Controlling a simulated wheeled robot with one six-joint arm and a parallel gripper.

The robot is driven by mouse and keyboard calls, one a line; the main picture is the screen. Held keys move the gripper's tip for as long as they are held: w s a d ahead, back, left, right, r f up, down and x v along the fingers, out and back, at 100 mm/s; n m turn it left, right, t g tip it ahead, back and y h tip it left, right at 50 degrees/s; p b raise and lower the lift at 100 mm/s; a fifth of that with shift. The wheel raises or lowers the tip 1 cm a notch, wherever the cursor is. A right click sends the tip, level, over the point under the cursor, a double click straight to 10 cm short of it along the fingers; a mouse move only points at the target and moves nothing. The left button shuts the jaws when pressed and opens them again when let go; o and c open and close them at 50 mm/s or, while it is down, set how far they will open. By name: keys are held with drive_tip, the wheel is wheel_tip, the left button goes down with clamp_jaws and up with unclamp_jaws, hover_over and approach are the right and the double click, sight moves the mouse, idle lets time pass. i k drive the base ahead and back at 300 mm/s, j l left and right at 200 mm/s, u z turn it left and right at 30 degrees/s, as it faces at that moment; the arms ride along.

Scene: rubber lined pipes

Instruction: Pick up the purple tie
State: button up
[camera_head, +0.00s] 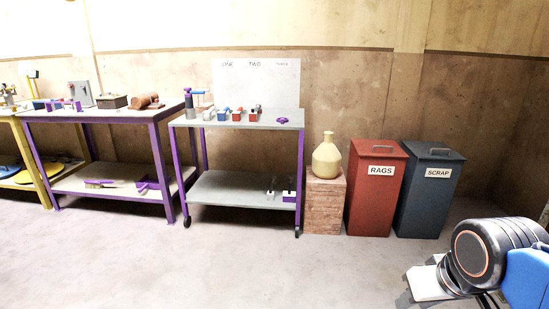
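A small purple piece (283,121) lies flat on the right part of the top of the wheeled cart (240,190). It is the loose purple thing there that could be the purple tie, but it is too small to tell for sure. Another purple item (147,186) lies on the lower shelf of the workbench to the left. My arm shows at the lower right, far in front of the cart. My gripper's fingers cannot be made out, and nothing held is visible.
The cart top also holds a row of small red and blue blocks (237,114). A workbench (90,116) stands left of it. A yellow jug (327,157), a red RAGS bin (375,200) and a dark SCRAP bin (425,205) stand right. The floor in front is clear.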

sight(283, 120)
drive_tip(key=i, duration=1.65)
drive_tip(key=i+u, duration=0.2)
drive_tip(key=i, duration=0.35)
drive_tip(key=i+l+u, duration=0.15)
drive_tip(key=i, duration=0.4)
